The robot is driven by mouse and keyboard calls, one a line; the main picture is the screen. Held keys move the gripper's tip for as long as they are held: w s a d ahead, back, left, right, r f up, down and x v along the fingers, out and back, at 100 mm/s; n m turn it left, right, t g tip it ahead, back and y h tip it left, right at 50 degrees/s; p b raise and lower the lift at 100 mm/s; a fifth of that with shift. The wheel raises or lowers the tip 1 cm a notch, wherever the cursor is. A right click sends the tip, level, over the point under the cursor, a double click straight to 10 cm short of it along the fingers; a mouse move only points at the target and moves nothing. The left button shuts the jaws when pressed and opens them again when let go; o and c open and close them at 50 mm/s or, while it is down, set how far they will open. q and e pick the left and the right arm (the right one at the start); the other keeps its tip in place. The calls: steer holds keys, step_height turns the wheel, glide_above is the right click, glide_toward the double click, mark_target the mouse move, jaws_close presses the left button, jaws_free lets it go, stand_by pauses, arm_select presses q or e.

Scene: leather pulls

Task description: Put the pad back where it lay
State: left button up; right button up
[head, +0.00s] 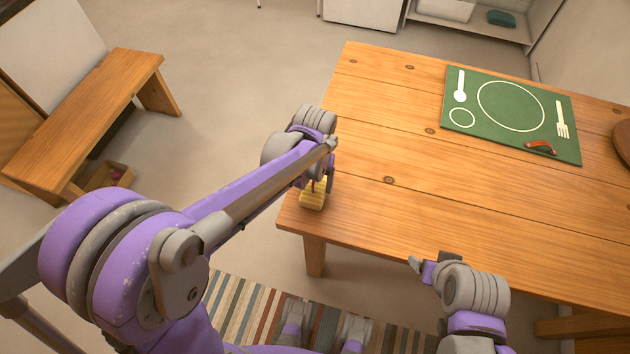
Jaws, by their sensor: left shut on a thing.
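A small yellow ridged pad (312,198) shows at the near left corner of the wooden table. My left gripper (320,184) is shut on it from above; the forearm and wrist hide part of the fingers. I cannot tell whether the pad touches the tabletop or hangs just over it. My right gripper (422,268) is near the table's front edge, apart from the pad. Its fingers are too small and turned away to tell whether they are open.
The wooden table (400,170) is bare across its middle. A green placemat (490,135) with white place-setting outlines lies at the back right, with a reddish-brown leather pull (540,147) on it. A round brown thing (623,140) sits at the right edge. A wooden bench (90,110) stands left.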

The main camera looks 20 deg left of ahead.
arm_select(q)
steer(key=shift+f, duration=0.1)
steer(key=o, duration=1.2)
steer(key=shift+r, duration=0.2)
step_height(320, 180, up, 12)
steer(key=shift+f+p, duration=0.1)
steer(key=shift+p, duration=0.6)
steer(key=s+a+f+t, duration=0.1)
steer(key=s+a, duration=0.1)
steer(key=s, duration=0.3)
steer(key=s+a+f+t, duration=0.2)
steer(key=s, duration=0.3)
steer(key=s+a+f+t, duration=0.2)
steer(key=s, duration=0.3)
steer(key=shift+s+a+f, duration=0.2)
steer(key=shift+a+f, duration=0.05)
steer(key=shift+a, duration=0.05)
